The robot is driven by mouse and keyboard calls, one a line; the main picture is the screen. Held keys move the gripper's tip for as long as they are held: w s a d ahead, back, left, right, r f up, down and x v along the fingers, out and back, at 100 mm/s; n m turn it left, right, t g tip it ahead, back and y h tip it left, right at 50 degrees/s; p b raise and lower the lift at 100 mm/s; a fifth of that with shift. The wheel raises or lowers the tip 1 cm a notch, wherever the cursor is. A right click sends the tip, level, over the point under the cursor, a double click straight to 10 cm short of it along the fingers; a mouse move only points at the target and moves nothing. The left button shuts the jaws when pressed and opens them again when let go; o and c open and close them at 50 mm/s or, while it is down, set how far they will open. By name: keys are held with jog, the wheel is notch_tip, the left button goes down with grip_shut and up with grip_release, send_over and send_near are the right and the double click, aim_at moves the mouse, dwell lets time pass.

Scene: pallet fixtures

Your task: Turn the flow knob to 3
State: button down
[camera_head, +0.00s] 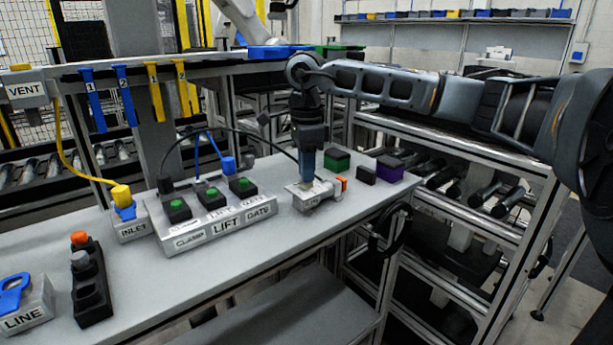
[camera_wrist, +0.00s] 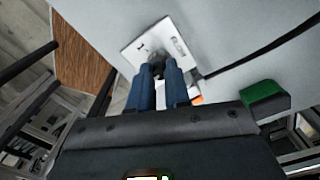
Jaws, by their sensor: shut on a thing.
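The flow fixture (camera_head: 316,201) is a small light-grey block near the right part of the bench, with a front label too blurred to read surely. In the wrist view its pale top plate (camera_wrist: 140,48) shows small dark marks that I cannot read. My gripper (camera_head: 306,177) points straight down over this block. In the wrist view the two blue fingers of my gripper (camera_wrist: 161,72) are shut on the dark grey knob (camera_wrist: 157,59). The fingers hide most of the knob, so its setting cannot be told.
A box (camera_head: 222,230) labelled CLAMP, LIFT and GATE with green-topped black buttons stands to the left, beside the INLET block (camera_head: 132,230). Green (camera_head: 337,161), black (camera_head: 366,174) and purple (camera_head: 390,168) blocks stand close on the right. A black cable arcs behind.

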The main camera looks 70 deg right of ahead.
jog(key=n+b, duration=0.5)
jog(key=shift+f+n, duration=0.15)
jog(key=shift+n, duration=0.15)
jog(key=n+b, duration=0.1)
jog(key=n, duration=0.2)
jog(key=n+b, duration=0.1)
jog(key=n, duration=0.1)
jog(key=shift+r+n, duration=0.2)
jog(key=shift+n, duration=0.5)
jog(key=c, duration=1.1)
grip_release()
jog(key=shift+r, duration=0.1)
notch_tip(320, 180, up, 8)
jog(key=shift+f, duration=0.2)
jog(key=shift+w, duration=0.1)
